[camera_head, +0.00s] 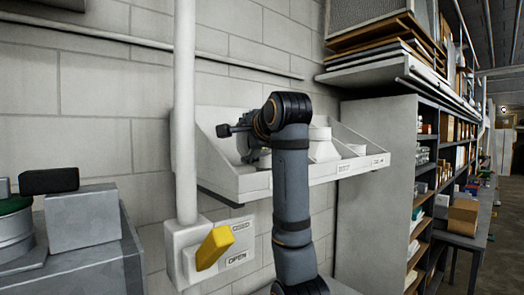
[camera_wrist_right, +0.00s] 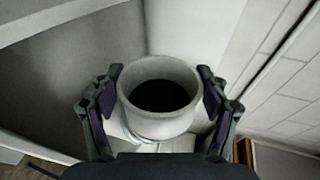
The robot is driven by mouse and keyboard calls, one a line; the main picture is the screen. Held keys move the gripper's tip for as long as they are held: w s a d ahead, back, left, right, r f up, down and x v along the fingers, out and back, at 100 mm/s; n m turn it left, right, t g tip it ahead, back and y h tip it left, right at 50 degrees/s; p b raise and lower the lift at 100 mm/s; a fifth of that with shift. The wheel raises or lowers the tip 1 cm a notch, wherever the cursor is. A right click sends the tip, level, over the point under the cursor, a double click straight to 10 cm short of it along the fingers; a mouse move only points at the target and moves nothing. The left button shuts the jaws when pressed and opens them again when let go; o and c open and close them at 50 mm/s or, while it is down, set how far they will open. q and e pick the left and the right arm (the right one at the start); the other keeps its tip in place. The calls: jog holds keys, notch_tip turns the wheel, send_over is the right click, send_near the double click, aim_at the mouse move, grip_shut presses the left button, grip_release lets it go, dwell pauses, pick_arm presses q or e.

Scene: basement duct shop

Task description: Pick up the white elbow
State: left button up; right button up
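The white elbow (camera_wrist_right: 160,98) shows in the right wrist view as a white round end with a dark round opening facing the camera. My right gripper (camera_wrist_right: 160,76) is open, with one finger on each side of the elbow. The fingers are very near its sides; I cannot tell whether they touch. In the head view my right gripper (camera_head: 238,132) is inside the left end of the white wall tray (camera_head: 305,181), where the arm and gripper largely hide the elbow. My left gripper is not in view.
Other white fittings (camera_head: 322,148) stand in the tray to the right of my arm. A vertical pipe (camera_head: 185,110) and a box with a yellow lever (camera_head: 214,246) are left of and below the tray. A tall shelf cabinet (camera_head: 375,195) stands right of it.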

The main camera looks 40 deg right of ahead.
jog(key=shift+w, duration=0.1)
jog(key=c, duration=0.7)
